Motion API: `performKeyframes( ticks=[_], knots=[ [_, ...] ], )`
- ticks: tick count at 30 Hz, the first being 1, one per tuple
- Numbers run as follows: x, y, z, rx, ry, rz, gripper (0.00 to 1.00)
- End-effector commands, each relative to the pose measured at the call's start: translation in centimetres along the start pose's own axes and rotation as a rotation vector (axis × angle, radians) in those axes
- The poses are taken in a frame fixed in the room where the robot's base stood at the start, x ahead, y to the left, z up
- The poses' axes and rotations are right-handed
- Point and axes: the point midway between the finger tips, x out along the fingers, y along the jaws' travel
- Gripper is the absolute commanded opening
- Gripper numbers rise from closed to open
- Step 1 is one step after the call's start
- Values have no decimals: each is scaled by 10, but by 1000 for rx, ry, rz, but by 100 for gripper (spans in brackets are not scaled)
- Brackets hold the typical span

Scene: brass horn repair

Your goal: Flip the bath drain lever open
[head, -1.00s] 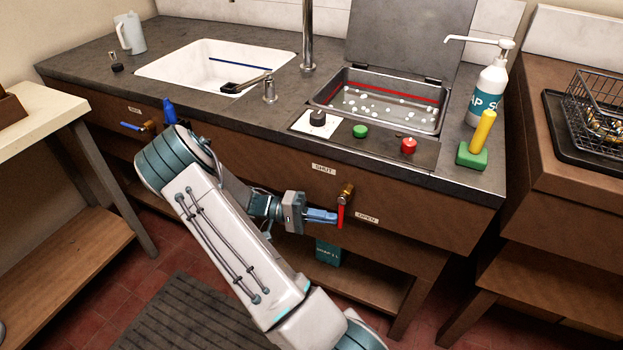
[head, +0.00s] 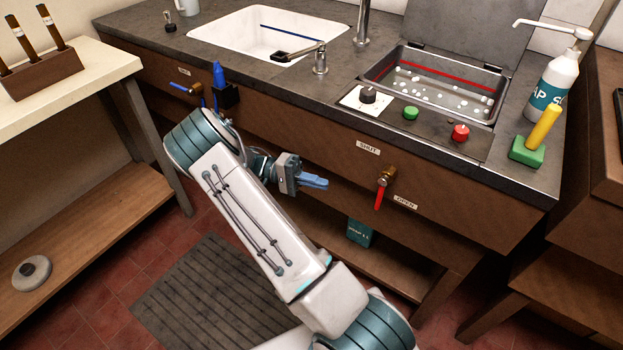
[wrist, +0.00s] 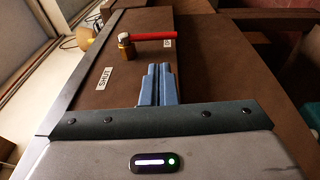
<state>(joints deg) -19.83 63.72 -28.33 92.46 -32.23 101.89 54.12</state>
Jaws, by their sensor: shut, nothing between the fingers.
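The bath drain lever (head: 378,198) is a red handle on a brass valve (head: 386,176) on the brown cabinet front below the metal bath (head: 430,90). The handle hangs downward in the head view. A SHUT label (head: 368,147) is above left of the valve and an OPEN label (head: 405,202) is to its lower right. In the wrist view the red handle (wrist: 155,35) points right from the brass valve (wrist: 125,48), beyond the fingertips. My gripper (head: 326,184) is shut and empty, left of the lever and apart from it. Its blue fingers (wrist: 158,68) show together in the wrist view.
The counter above holds a white sink (head: 225,40), a green button (head: 411,113), a red button (head: 461,132), a soap bottle (head: 553,85) and a green block with a yellow handle (head: 527,150). A second valve with a blue lever (head: 180,87) is far left. A teal box (head: 359,233) stands on the shelf below.

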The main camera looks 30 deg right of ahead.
Motion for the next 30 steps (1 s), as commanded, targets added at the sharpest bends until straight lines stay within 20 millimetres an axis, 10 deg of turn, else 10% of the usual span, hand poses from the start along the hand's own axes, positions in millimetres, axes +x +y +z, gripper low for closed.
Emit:
performKeyframes(
  ticks=[23, 30],
  knots=[
    [-17, 1, -1, -2, -6, -2, 0],
    [-7, 30, 5, -86, -26, -140, 0]
  ],
)
